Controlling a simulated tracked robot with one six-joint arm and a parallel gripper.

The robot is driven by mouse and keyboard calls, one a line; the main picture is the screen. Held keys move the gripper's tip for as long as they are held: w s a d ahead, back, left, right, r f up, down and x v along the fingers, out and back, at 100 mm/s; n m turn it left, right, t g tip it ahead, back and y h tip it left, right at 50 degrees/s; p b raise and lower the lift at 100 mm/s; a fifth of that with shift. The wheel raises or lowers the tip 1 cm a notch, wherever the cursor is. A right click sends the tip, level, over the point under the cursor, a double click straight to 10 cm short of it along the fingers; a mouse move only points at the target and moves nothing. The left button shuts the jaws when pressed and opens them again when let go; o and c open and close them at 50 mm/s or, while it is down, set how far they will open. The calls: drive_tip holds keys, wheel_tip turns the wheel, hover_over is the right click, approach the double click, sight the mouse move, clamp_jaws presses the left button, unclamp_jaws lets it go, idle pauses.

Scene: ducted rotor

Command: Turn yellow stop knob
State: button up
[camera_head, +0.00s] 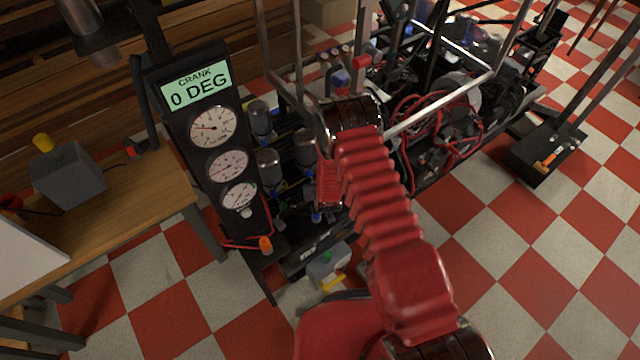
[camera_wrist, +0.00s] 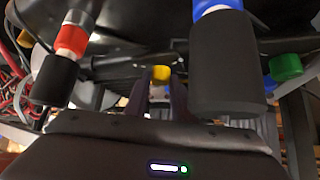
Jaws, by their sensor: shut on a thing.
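A yellow knob (camera_wrist: 160,73) shows in the middle of the wrist view, small and partly covered. The two dark fingers of my gripper (camera_wrist: 160,84) reach up to it, one on each side, and are shut on it. In the head view my red arm covers my gripper, so the held knob cannot be picked out there. A yellow handle (camera_head: 333,282) shows low on a grey box beside the rig, and another yellow knob (camera_head: 42,143) tops a grey box on the bench. I cannot tell whether either is the held one.
Close to my gripper are a large black cylinder with a blue collar (camera_wrist: 228,60), a black cylinder with a red collar (camera_wrist: 55,78) and a green knob (camera_wrist: 286,67). A gauge panel (camera_head: 205,110) reads "CRANK 0 DEG". The checkered floor at right is mostly clear.

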drive_tip(key=shift+w+a+m+h, duration=0.1)
drive_tip(key=shift+a+m+h, duration=0.1)
drive_tip(key=shift+m+h, duration=0.95)
drive_tip(key=shift+a+m+h, duration=0.15)
drive_tip(key=shift+m+h, duration=0.7)
drive_tip(key=shift+m, duration=0.5)
drive_tip(key=shift+a+m+g+h, duration=0.2)
drive_tip(key=shift+m+g+h, duration=0.7)
drive_tip(key=shift+m, duration=0.6)
drive_tip(key=shift+w+r+m+h, duration=0.1)
drive_tip(key=shift+w+m+h, duration=0.05)
drive_tip(key=shift+m+h, duration=0.15)
drive_tip(key=o, duration=1.1)
drive_tip(key=shift+c, duration=0.2)
wheel_tip(320, 180, up, 10)
